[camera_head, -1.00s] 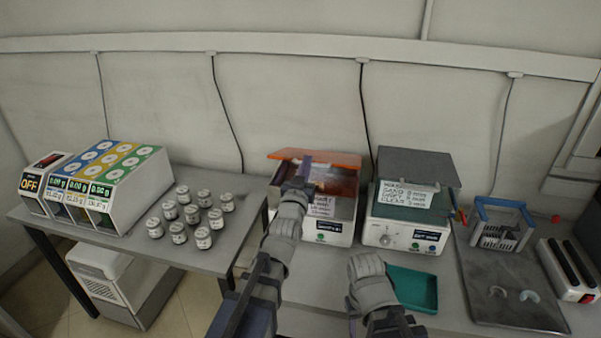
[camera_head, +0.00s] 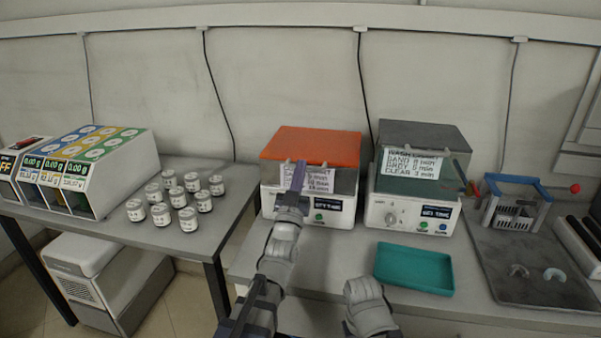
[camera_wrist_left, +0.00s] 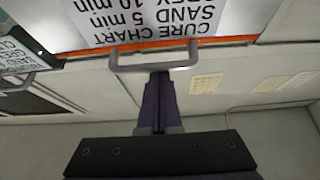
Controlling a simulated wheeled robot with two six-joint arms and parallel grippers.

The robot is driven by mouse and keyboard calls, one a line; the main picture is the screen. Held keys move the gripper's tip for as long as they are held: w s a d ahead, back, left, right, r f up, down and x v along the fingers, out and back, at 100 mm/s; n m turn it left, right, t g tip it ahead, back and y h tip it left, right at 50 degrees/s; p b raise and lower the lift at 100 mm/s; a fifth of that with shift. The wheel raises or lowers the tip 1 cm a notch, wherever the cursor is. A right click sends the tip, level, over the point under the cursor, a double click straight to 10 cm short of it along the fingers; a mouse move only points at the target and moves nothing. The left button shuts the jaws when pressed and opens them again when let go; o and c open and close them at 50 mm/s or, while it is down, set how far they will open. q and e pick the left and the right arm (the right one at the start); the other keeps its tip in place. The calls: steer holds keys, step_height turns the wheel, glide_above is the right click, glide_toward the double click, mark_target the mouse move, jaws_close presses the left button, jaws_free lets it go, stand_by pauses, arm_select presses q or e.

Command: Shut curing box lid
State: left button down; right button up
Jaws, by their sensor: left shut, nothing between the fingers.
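The curing box (camera_head: 335,212) is a white box with a display and a green button on its front, left of a similar grey-lidded box. Its orange lid (camera_head: 312,145) shows as a broad panel above the front; I cannot tell whether it is fully down. A white cure chart label (camera_head: 318,178) sits below the orange panel. In the left wrist view the chart (camera_wrist_left: 145,18) appears upside down beside an orange edge and a metal handle (camera_wrist_left: 155,62). My left gripper (camera_head: 298,178), with purple fingers, is shut and empty before the chart; its fingers (camera_wrist_left: 158,85) overlap the handle in view.
The grey-lidded wash box (camera_head: 408,210) stands close on the right. A teal tray (camera_head: 413,268) lies in front of it. A blue-handled basket (camera_head: 515,205) stands on a dark mat (camera_head: 545,285). Several jars (camera_head: 160,214) stand on the left table.

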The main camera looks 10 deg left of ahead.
steer(key=shift+s+f+b, duration=0.1)
steer(key=shift+f+b, duration=0.25)
steer(key=shift+f, duration=0.15)
stand_by(0.4)
